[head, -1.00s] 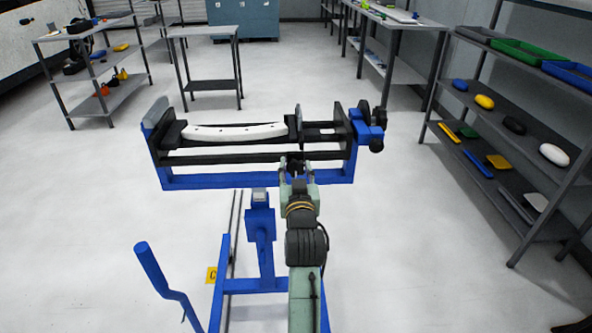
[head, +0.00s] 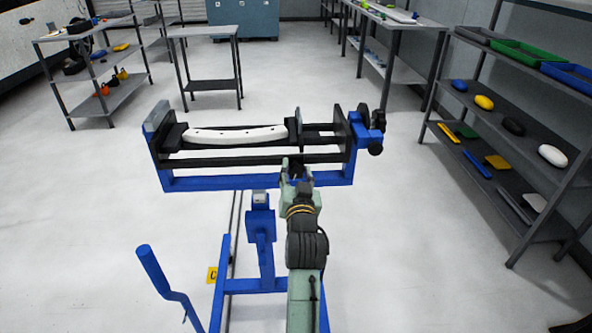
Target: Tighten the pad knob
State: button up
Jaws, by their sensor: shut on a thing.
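A blue and black fixture (head: 262,182) stands in the middle of the head view, with a curved white piece (head: 236,134) lying along its left and middle part. A thin dark upright pad (head: 299,131) is at the right end of the white piece. My gripper (head: 297,172) is at the fixture's near side, below the pad. It is shut on a small dark part between its fingertips, which appears to be the pad knob (head: 296,166). The fingers and wrist hide most of it. Contact between the pad and the white piece is too small to judge.
A black knob (head: 376,149) and a dark wheel sit at the fixture's right end. A blue bent handle (head: 152,268) rises at lower left. Shelves (head: 508,150) with trays and coloured items stand at right, with tables behind. The floor either side is clear.

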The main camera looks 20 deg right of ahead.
jog(key=m+p, duration=0.2)
jog(key=m, duration=0.2)
jog(key=shift+m, duration=0.3)
jog(key=m+p, duration=0.1)
jog(key=m, duration=0.2)
jog(key=shift+d+f+m, duration=0.1)
jog(key=shift+m, duration=0.3)
jog(key=m, duration=0.4)
jog(key=shift+f+p, duration=0.15)
jog(key=shift+p, duration=0.15)
jog(key=m, duration=0.4)
jog(key=shift+f, duration=0.1)
jog(key=m, duration=0.4)
jog(key=shift+f+m, duration=0.1)
jog(key=shift+m, duration=0.2)
jog(key=m, duration=0.4)
jog(key=shift+m, duration=0.3)
jog(key=m, duration=0.4)
jog(key=shift+f, duration=0.1)
jog(key=shift+a+m, duration=0.2)
jog(key=shift+m, duration=1.5)
